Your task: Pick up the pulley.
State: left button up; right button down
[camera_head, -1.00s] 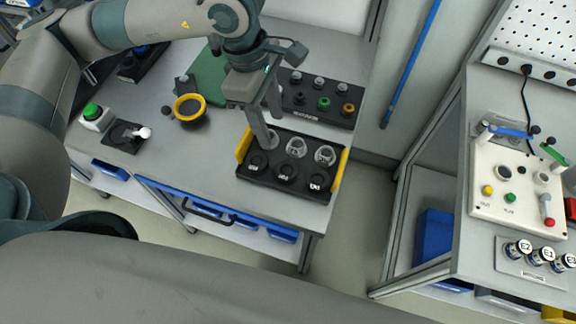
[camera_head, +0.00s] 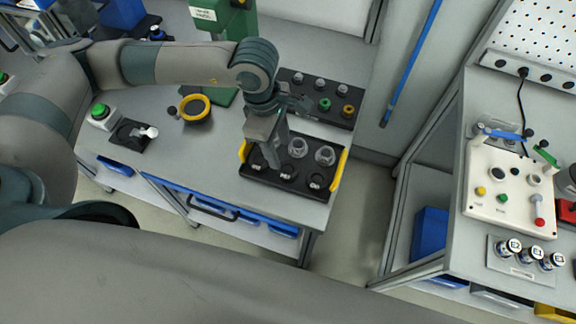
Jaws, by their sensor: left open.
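A black tray (camera_head: 262,184) with yellow end handles sits at the front right of the grey bench. Two silvery round parts stand in its back row, one in the middle (camera_head: 298,148) and one at the right (camera_head: 325,155). Either could be the pulley; I cannot tell which part it is. My left gripper (camera_head: 273,163) is open and points down over the left part of the tray. It hides the back left spot, so I cannot tell whether it touches anything there. My right gripper is not in view.
A black rack (camera_head: 310,113) with small silver, green and orange parts stands behind the tray. A yellow-rimmed bowl (camera_head: 194,109), a green button box (camera_head: 102,116) and a small black joystick base (camera_head: 131,136) are to the left. A gap separates the bench from the right-hand station.

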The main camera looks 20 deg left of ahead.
aim_at(288, 170)
pick_arm(q)
jog(key=shift+d+f+p, duration=0.25)
jog(key=shift+f+p, duration=0.15)
jog(key=shift+f, duration=1.35)
jog(key=shift+d+f+p, duration=0.3)
jog(key=shift+f+p, duration=0.2)
jog(key=shift+p, duration=0.4)
jog(key=f+p, duration=0.1)
jog(key=f, duration=0.1)
jog(key=shift+d+f+p, duration=0.35)
jog(key=shift+f+p, duration=0.05)
jog(key=shift+f, duration=0.6)
jog(key=c, duration=0.8)
